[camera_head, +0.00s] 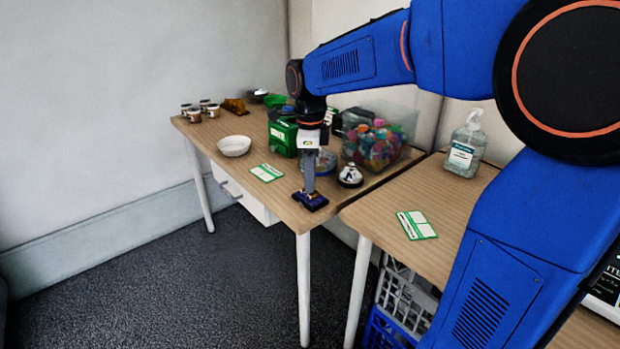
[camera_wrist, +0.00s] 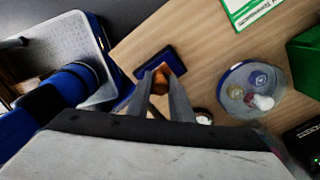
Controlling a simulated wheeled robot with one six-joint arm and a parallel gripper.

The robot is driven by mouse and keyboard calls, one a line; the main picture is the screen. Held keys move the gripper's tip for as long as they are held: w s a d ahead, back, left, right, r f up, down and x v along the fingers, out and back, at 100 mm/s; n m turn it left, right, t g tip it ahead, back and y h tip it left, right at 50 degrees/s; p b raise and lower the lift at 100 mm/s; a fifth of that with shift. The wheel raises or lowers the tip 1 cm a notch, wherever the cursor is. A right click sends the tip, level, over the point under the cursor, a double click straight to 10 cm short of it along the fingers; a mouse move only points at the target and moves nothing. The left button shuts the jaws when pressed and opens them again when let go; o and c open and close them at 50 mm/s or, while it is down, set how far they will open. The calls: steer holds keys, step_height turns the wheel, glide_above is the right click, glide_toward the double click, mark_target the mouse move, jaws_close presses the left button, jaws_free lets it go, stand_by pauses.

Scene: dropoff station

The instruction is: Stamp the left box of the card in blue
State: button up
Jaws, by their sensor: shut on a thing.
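My gripper (camera_head: 309,187) points straight down at the front corner of the left table. It is shut on a stamp with a brown handle (camera_wrist: 162,76), seen between the fingertips in the wrist view. Directly under it is a dark blue ink pad (camera_wrist: 174,62), also seen in the head view (camera_head: 316,204). The stamp's lower face is hidden, so I cannot tell whether it touches the pad. A green and white card (camera_head: 266,172) lies flat left of the gripper. A similar card (camera_head: 416,225) lies on the right table. The boxes are too small to tell marks.
A round dish (camera_wrist: 236,105) holding small items stands behind the gripper. A silver bell (camera_head: 350,176) is right of it. A green box (camera_head: 283,137), a clear bin of colourful pieces (camera_head: 378,145) and a white bowl (camera_head: 234,146) stand farther back. A pump bottle (camera_head: 465,150) stands on the right table.

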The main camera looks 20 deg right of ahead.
stand_by(0.4)
steer(key=shift+r, duration=3.5)
steer(key=s+d+f+m, duration=0.2)
steer(key=s+d+m, duration=0.7)
steer(key=s+d, duration=1.25)
steer(key=shift+w+d+f, duration=0.2)
steer(key=shift+w+f, duration=0.05)
steer(key=shift+f, duration=0.65)
steer(key=shift+w+d+f, duration=0.2)
steer(key=shift+d+f, duration=0.05)
steer(key=shift+f, duration=0.7)
steer(key=shift+w+d+f, duration=0.2)
steer(key=shift+w+f, duration=0.05)
steer(key=shift+f, duration=0.65)
steer(key=shift+f, duration=0.55)
step_height(320, 180, up, 7)
